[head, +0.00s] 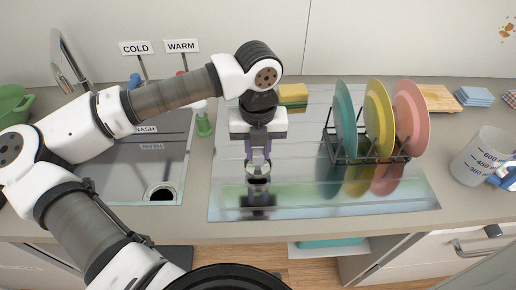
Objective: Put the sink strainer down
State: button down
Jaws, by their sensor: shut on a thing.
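My gripper (258,161) points straight down over the shiny metal drainboard (310,193), left of the dish rack. It is shut on the sink strainer (258,177), a small round metal cup between the fingertips. The strainer's reflection shows in the board below it; I cannot tell whether it touches the surface.
A dish rack (350,157) with teal, yellow and pink plates stands right of the gripper. A measuring jug (483,158) stands far right. The drainboard's front is clear.

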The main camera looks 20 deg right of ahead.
aim_at(258, 152)
jog(key=shift+f, duration=0.65)
jog(key=shift+f, duration=0.2)
jog(key=c, duration=1.2)
grip_release()
jog(key=shift+r, duration=0.1)
notch_tip(258, 152, up, 12)
jog(key=shift+r+b, duration=0.15)
jog(key=shift+b, duration=0.95)
